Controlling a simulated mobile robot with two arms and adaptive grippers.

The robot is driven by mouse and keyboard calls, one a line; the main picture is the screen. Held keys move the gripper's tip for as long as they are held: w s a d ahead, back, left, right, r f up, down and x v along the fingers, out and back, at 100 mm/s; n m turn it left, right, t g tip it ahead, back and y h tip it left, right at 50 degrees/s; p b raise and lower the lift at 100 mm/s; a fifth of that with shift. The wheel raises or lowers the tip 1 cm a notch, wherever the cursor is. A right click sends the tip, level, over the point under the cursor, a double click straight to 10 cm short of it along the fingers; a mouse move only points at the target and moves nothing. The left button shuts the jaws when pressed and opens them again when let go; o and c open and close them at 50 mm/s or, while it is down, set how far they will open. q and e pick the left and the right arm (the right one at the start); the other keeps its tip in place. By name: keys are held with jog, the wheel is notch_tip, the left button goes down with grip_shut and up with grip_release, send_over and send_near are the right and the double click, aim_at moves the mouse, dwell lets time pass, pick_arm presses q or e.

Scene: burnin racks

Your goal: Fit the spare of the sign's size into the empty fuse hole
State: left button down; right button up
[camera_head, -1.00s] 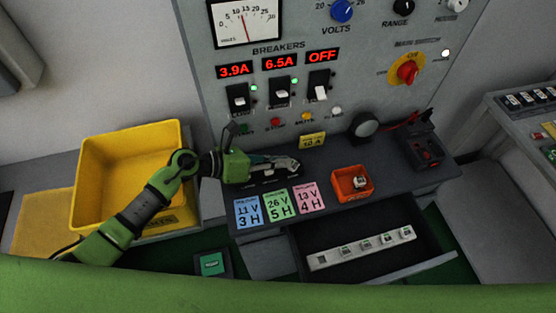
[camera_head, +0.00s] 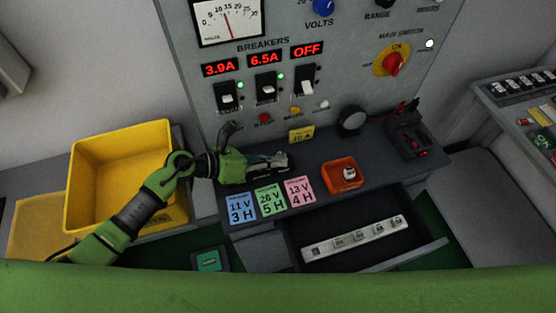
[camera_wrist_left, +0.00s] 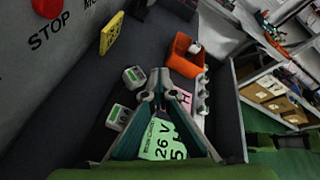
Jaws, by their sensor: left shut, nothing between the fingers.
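The yellow sign (camera_head: 301,135) stands at the back of the dark bench shelf; its text is too small to read surely. It also shows in the left wrist view (camera_wrist_left: 111,33). A pale strip with several spare fuses (camera_head: 354,239) lies in the open drawer. My left gripper (camera_head: 284,160) is over the shelf, left of the orange bin, shut and empty. In the left wrist view its fingertips (camera_wrist_left: 158,96) meet beside two grey fuses with green labels, one farther (camera_wrist_left: 134,76) and one nearer (camera_wrist_left: 117,117). I cannot make out the empty hole. My right gripper is out of view.
An orange bin (camera_head: 334,180) holding a small white item sits on the shelf. Blue (camera_head: 239,209), green (camera_head: 270,201) and pink (camera_head: 299,191) cards lie along the front edge. A yellow tub (camera_head: 83,205) stands left. The breaker panel rises behind.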

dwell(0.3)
pick_arm(q)
jog(key=c, duration=2.7)
grip_release()
jog(key=o, duration=0.7)
jog(key=shift+r, duration=0.15)
jog(key=shift+r+p, duration=0.5)
jog(key=shift+p, duration=0.1)
notch_tip(320, 180, up, 4)
jog(key=p, duration=0.3)
jog(key=shift+r+p, duration=0.15)
jog(key=shift+p, duration=0.2)
